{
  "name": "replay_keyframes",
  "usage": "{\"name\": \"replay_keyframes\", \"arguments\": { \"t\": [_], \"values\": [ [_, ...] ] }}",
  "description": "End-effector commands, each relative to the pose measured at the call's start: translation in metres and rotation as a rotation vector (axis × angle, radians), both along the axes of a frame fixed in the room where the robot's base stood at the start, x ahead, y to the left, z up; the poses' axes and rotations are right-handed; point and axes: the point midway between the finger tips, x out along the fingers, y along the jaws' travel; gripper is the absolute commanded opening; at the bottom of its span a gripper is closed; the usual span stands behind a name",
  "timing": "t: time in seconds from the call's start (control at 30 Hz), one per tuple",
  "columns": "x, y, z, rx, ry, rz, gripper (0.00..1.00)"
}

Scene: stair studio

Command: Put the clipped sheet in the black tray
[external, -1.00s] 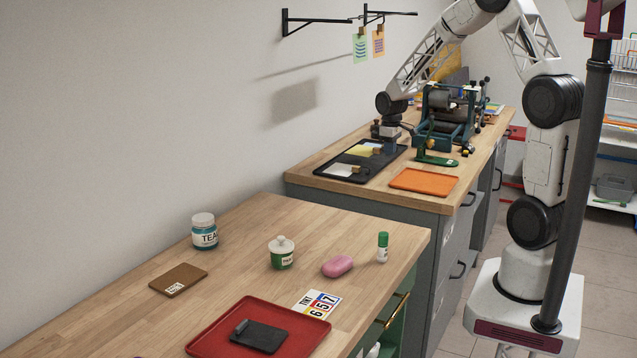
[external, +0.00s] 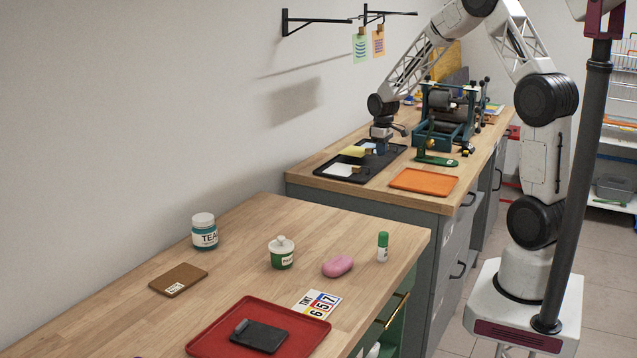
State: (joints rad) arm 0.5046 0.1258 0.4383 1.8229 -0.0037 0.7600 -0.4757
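The black tray (external: 322,170) lies on the far wooden counter, near the wall. A white sheet (external: 338,170) with a small brown clip lies in its near part. A yellow sheet (external: 353,151) with a brown clip is behind it. A small pale lavender patch (external: 370,146), probably another sheet, shows beside my gripper. My gripper (external: 383,150) points down over the far right part of the tray. Its fingers are small and dark here, and I cannot tell whether they touch or hold the pale sheet.
A green and black tool (external: 436,160) and an orange tray (external: 423,180) lie right of the black tray. A green press (external: 443,128) stands behind. Two clipped sheets, green (external: 361,47) and orange (external: 378,43), hang from the wall rack. The near counter holds a red tray (external: 212,336) and jars.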

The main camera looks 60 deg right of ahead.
Motion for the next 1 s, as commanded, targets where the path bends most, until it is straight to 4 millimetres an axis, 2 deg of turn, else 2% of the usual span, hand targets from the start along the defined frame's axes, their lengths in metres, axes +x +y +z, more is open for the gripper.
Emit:
{"name": "replay_keyframes", "arguments": {
  "t": [0.23, 0.7, 0.87, 1.0],
  "values": [
    [0.0, 0.0, -0.022, 0.0, 0.0, 0.0, 0.0],
    [0.0, 0.0, -0.027, 0.0, -0.001, 0.0, 0.0],
    [0.0, 0.0, -0.027, 0.0, -0.001, 0.0, 0.26],
    [0.0, 0.0, -0.027, 0.0, -0.001, 0.0, 0.28]
  ]
}}
